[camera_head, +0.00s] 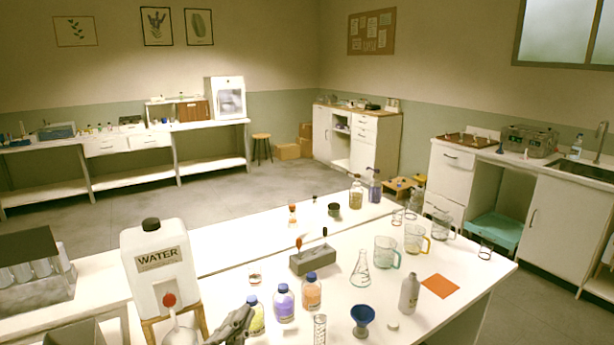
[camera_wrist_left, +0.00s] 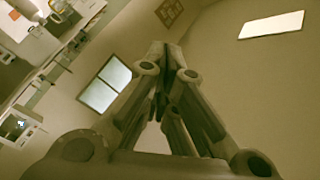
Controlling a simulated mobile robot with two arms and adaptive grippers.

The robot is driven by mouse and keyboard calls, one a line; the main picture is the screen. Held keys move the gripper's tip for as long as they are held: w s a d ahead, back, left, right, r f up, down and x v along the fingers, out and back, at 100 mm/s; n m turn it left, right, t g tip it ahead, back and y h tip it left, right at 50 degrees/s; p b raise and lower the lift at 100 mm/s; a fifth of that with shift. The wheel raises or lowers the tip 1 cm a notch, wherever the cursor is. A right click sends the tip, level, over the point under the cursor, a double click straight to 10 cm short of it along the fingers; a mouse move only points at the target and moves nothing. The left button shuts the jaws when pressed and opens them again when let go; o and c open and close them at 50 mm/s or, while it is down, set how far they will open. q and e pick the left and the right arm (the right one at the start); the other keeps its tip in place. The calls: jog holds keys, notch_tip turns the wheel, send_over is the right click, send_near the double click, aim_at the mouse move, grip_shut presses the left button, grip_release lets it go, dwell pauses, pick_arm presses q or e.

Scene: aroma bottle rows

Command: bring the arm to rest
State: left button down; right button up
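My left gripper (camera_head: 236,322) shows at the bottom of the head view, beside the yellow-filled bottle with a blue cap (camera_head: 255,316), partly in front of it. In the left wrist view its fingers (camera_wrist_left: 165,50) come together at the tips, with nothing visible between them. That view faces the walls and a window, tilted. My right gripper is in neither view.
A water canister (camera_head: 150,285) on a wooden stand is left of the gripper. Bottles with purple (camera_head: 284,305) and orange (camera_head: 312,293) contents stand to its right. A grey block (camera_head: 313,260), conical flask (camera_head: 361,270) and blue funnel (camera_head: 363,318) are further along the white table.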

pick_arm(q)
jog(key=s+a+f+n+g+y, duration=0.2)
jog(key=s+a+f+n, duration=0.1)
jog(key=f, duration=0.2)
jog(key=s+a+f+n+g+y, duration=0.1)
jog(key=s+a+f+n+g, duration=0.15)
jog(key=f, duration=0.35)
jog(key=s+a+f+n+g, duration=0.1)
jog(key=s+f+n+g, duration=0.1)
jog(key=s+f+g, duration=0.65)
jog(key=s+a+f+n+g, duration=0.25)
jog(key=s+f, duration=0.25)
jog(key=s, duration=0.8)
notch_tip(320, 180, down, 26)
jog(key=s, duration=0.1)
jog(key=s+a+f+g, duration=0.1)
jog(key=s+a+f, duration=0.1)
jog(key=s+f, duration=1.4)
jog(key=shift+s+f+g+y, duration=0.15)
jog(key=shift+s+g+y, duration=0.25)
jog(key=shift+s, duration=0.2)
